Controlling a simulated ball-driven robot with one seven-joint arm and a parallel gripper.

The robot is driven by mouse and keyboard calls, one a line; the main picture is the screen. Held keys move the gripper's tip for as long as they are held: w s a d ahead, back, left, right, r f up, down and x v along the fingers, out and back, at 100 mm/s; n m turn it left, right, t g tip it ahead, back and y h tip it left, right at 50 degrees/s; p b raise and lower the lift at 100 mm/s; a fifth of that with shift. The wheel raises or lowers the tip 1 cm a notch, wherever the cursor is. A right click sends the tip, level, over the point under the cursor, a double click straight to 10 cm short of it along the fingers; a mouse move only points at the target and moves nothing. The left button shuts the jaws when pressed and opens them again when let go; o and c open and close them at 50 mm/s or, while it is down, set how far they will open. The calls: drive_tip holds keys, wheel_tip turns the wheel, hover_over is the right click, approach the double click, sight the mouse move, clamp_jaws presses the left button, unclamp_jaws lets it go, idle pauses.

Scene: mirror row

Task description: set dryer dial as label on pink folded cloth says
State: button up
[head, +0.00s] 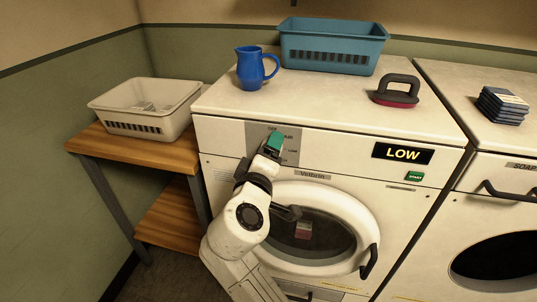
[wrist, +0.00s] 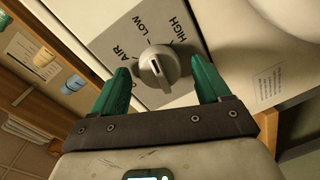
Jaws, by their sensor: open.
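The dryer (head: 225,165) has a black display (head: 403,153) that reads LOW. Its round grey dial (wrist: 158,66) shows in the wrist view, with AIR, LOW and HIGH printed around it. I cannot tell for sure from the knob alone which mark it points at. My gripper (head: 274,143) is at the dial panel in the head view and hides the dial there. In the wrist view my gripper (wrist: 160,74) is open, its green fingers on either side of the dial with gaps. I see no pink folded cloth in either view.
On the dryer top stand a blue jug (head: 253,69), a teal basket (head: 330,48) and a dark-handled brush-like thing (head: 397,92). A stack of blue folded cloths (head: 503,104) lies on the right machine. A pale basket (head: 146,105) stands on a wooden shelf unit at left.

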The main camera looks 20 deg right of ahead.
drive_tip(key=f+v, duration=0.1)
drive_tip(key=v, duration=0.9)
drive_tip(key=shift+s+a+r, duration=0.25)
drive_tip(key=shift+s+r, duration=0.05)
drive_tip(key=shift+r, duration=0.25)
drive_tip(key=s+d+f+m+g+y+p, duration=0.2)
drive_tip(key=s+d+f+g, duration=0.2)
drive_tip(key=s+d+f, duration=0.3)
drive_tip(key=s+d+f+m+g+y+p, duration=0.2)
drive_tip(key=s+d+f+g, duration=0.3)
drive_tip(key=f, duration=0.4)
drive_tip(key=s+d+f+m+g+y+p, duration=0.1)
drive_tip(key=s+f+g+y, duration=0.1)
drive_tip(key=s, duration=0.6)
drive_tip(key=s+d+f+m+g+y+p, duration=0.1)
drive_tip(key=s+f+m+g+y, duration=0.1)
drive_tip(key=s+f, duration=0.3)
drive_tip(key=s+y, duration=0.1)
drive_tip(key=s, duration=0.3)
drive_tip(key=shift+s+y+p, duration=0.25)
drive_tip(key=shift+y+p, duration=0.05)
drive_tip(key=shift+p, duration=0.1)
drive_tip(key=shift+f, duration=0.1)
